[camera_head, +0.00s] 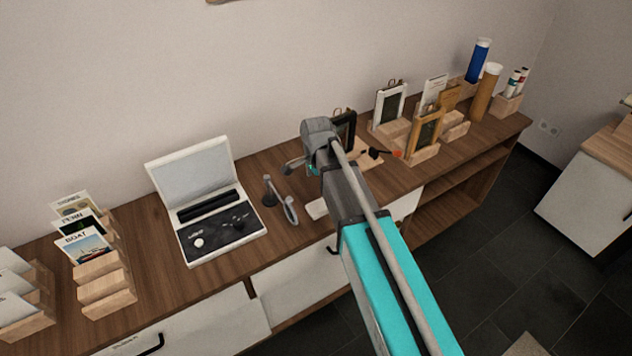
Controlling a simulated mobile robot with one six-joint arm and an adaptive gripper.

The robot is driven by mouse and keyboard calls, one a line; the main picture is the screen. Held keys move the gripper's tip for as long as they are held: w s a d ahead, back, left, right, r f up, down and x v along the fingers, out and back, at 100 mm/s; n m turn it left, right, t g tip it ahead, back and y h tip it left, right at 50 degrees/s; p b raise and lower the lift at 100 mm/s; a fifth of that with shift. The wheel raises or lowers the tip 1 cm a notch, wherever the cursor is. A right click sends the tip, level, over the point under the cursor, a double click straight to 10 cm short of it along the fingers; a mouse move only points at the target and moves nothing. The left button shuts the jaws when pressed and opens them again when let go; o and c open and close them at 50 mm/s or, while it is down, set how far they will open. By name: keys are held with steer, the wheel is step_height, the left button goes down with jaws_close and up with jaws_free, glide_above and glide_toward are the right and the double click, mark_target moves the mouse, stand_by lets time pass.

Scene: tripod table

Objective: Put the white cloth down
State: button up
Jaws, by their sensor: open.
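A small flat white item (317,208) lies on the wooden cabinet top, right of the open case, partly hidden behind my arm. It may be the white cloth, but it is too small to be sure. My arm reaches in from the lower right, and its grey wrist end is over the cabinet top near this item.
The cabinet top (160,225) holds an open white laptop-like case (222,240), a small grey stand-like object (290,210), wooden card holders (106,285) at left, and picture frames (389,103) and a blue bottle (478,61) at right. Some wood is bare in front.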

steer(key=shift+r+p, duration=0.85)
steer(key=shift+r, duration=0.35)
steer(key=s+d+n, duration=0.5)
steer(key=s+d, duration=0.1)
steer(key=d, duration=0.4)
steer(key=s+d+n, duration=0.6)
steer(key=s+d, duration=0.1)
steer(key=d, duration=0.3)
stand_by(0.8)
steer(key=c, duration=0.5)
steer(key=shift+d, duration=0.15)
steer(key=shift+c, duration=0.5)
